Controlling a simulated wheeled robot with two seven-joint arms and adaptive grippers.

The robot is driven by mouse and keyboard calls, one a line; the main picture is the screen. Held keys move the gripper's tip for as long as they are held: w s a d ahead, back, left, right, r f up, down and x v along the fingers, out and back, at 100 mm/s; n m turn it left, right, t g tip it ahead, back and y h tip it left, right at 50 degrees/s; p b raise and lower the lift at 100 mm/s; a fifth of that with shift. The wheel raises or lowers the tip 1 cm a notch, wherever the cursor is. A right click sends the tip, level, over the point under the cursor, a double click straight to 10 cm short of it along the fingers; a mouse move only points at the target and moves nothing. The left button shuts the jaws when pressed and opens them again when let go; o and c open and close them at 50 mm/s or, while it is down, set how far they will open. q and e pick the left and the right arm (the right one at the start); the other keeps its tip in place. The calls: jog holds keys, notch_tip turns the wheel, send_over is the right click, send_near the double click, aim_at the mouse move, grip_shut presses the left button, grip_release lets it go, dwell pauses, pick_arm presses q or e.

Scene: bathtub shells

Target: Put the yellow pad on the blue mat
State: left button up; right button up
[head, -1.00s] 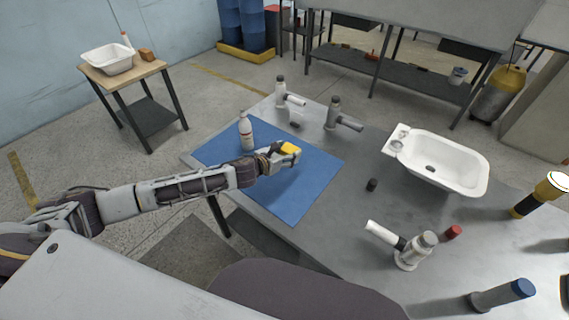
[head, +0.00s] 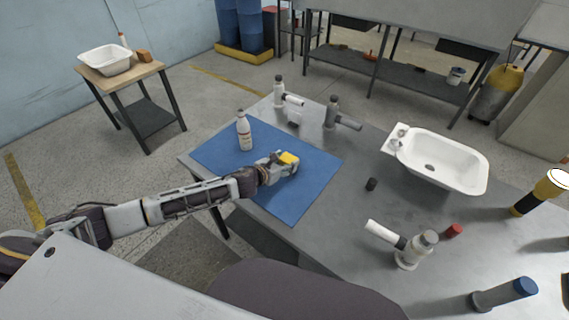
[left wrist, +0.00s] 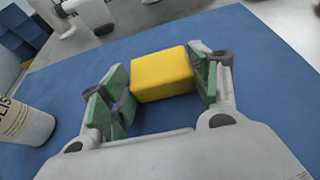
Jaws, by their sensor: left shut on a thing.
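The yellow pad (head: 288,158) is a small block between the fingers of my left gripper (head: 282,162), over the right half of the blue mat (head: 300,200). In the left wrist view the pad (left wrist: 162,75) sits between the two green-padded fingers (left wrist: 163,88). The left gripper is shut on it. The blue mat (left wrist: 255,60) spreads around and beneath it in that view. I cannot tell whether the pad touches the mat. My right gripper is not in view.
A white bottle (head: 244,132) stands on the mat, left of my gripper; it also shows in the left wrist view (left wrist: 22,122). A white bathtub shell (head: 440,160), a small dark cylinder (head: 371,184) and several fittings stand on the grey table (head: 345,225). The mat's front part is clear.

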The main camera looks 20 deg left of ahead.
pick_arm(q)
jog(key=shift+f, duration=0.15)
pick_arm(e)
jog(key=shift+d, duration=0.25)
pick_arm(q)
jog(key=o, duration=0.8)
jog(key=shift+v, duration=5.55)
jog(key=shift+s+a+r, duration=0.1)
jog(key=shift+s+r, duration=0.15)
jog(key=shift+s, duration=0.15)
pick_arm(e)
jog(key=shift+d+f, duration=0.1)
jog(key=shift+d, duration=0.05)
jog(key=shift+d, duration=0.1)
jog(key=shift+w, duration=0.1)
